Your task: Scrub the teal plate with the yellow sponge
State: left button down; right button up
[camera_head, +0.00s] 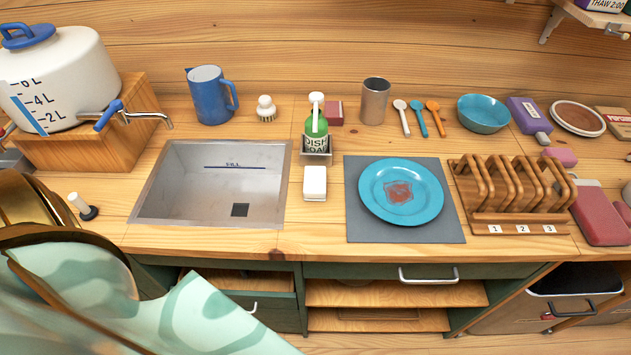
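The teal plate (431,190) lies on a grey mat (362,229) on the wooden counter, right of the sink. A reddish-brown stain (399,192) marks its middle. I see no clearly yellow sponge. A small whitish block (315,181) lies between the sink and the mat, in front of the soap holder; I cannot tell if it is the sponge. Neither of my grippers shows clearly in the head view.
A steel sink (185,196) is left of the plate. A green dish soap bottle (316,124) stands in a holder behind the block. A wooden rack (517,217) stands right of the mat. A large pale green patterned shape (200,318) blocks the lower left.

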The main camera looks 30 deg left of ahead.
aim_at(314, 176)
jog(key=u, duration=1.35)
